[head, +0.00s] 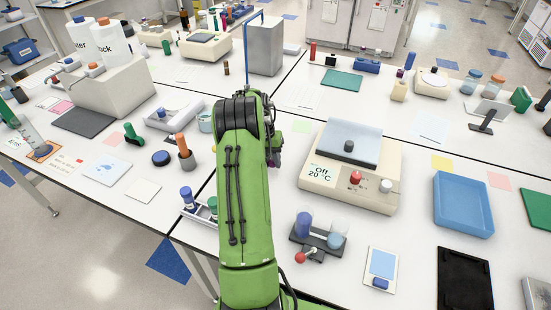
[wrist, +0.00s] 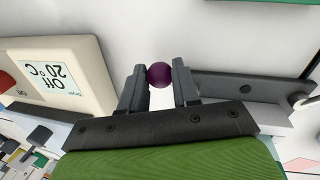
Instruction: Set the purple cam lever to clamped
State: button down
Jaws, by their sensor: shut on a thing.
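The purple ball knob (wrist: 159,75) of the cam lever sits between the two dark fingertips of my gripper (wrist: 160,80) in the wrist view. The fingers are shut on the knob from both sides. The rest of the lever is hidden from the wrist view, so its angle cannot be told. A dark grey bar (wrist: 245,86) with a round fastener lies just right of the fingers; whether it belongs to the lever's clamp cannot be told. In the head view my green arm covers the knob and most of the gripper.
A beige hotplate (head: 345,198) reading Off 20 °C stands right of my arm; it also shows at left in the wrist view (wrist: 75,75). A rack with blue vials and a red-knobbed lever (head: 301,257) stands nearby. A grey block (head: 265,45) stands behind.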

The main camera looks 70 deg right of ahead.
jog(key=shift+w+a+r+m+y, duration=0.15)
jog(key=shift+w+m, duration=0.3)
jog(key=shift+m, duration=0.65)
jog(key=shift+w+r+m+y, duration=0.15)
jog(key=shift+w+m, duration=0.3)
jog(key=shift+m, duration=0.65)
jog(key=shift+f, duration=0.1)
jog(key=c, duration=1.1)
grip_release()
jog(key=shift+o, duration=1.4)
jog(key=shift+f, duration=0.15)
jog(key=shift+a, duration=0.1)
notch_tip(320, 180, up, 12)
jog(key=w+p, duration=0.2)
jog(key=shift+w+d, duration=0.15)
jog(key=shift+d, duration=0.25)
jog(key=shift+a+f, duration=0.1)
jog(key=shift+f, duration=0.1)
